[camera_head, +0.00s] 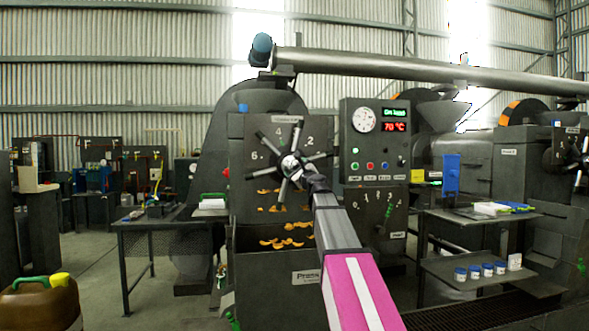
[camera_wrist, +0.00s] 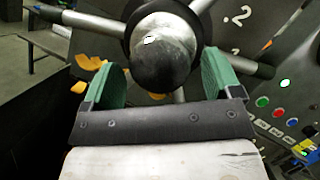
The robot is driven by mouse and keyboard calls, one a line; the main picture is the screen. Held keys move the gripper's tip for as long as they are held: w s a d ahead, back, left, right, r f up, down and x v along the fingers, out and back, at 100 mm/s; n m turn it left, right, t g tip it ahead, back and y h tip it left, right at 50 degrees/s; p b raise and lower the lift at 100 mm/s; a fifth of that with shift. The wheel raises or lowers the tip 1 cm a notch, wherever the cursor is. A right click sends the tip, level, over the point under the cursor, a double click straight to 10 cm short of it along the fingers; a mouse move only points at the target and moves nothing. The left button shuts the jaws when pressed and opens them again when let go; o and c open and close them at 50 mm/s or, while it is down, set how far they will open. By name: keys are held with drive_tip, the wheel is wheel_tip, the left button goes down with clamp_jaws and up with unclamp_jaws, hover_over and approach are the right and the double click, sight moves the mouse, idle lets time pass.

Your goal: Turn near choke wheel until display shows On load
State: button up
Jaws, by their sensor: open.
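The near choke wheel (camera_head: 289,163) is a dark hub with several grey metal spokes on the front of the near press, beside painted numbers. My arm reaches up to it from below. In the wrist view my gripper (camera_wrist: 165,80) is open, with a green pad on either side below the dark round hub (camera_wrist: 160,55). The display (camera_head: 394,119) on the control panel has a green upper line that appears to read "On load" and a red lower line reading "70 °C".
The control panel (camera_head: 375,145) with gauge and coloured buttons stands right of the wheel. A side table (camera_head: 150,222) is at left, a shelf with several small jars (camera_head: 480,270) at right. A brown jerrycan (camera_head: 40,305) is at the front left.

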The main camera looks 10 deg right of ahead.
drive_tip(key=v, duration=0.8)
drive_tip(key=shift+f, duration=0.15)
drive_tip(key=s+a+f+n+g, duration=0.2)
drive_tip(key=f+n+g, duration=0.25)
drive_tip(key=f, duration=0.85)
drive_tip(key=s+a+f+n+g, duration=0.25)
drive_tip(key=f+n, duration=0.25)
drive_tip(key=f, duration=0.8)
drive_tip(key=s+a+f+n+g, duration=0.25)
drive_tip(key=f+n+g, duration=0.2)
drive_tip(key=f, duration=0.85)
drive_tip(key=s+d+f+n+g+h, duration=0.2)
drive_tip(key=s+f+n+g+h, duration=0.1)
drive_tip(key=s+f, duration=0.7)
drive_tip(key=s+d+f+n+g+h, duration=0.1)
drive_tip(key=s+f+n+g+h, duration=0.1)
drive_tip(key=s+f+n+g, duration=0.4)
drive_tip(key=s+f+n, duration=0.1)
drive_tip(key=s+f, duration=0.3)
drive_tip(key=f, duration=0.5)
drive_tip(key=shift+s+d+h, duration=0.15)
drive_tip(key=shift+d+h, duration=0.25)
drive_tip(key=shift+f, duration=0.15)
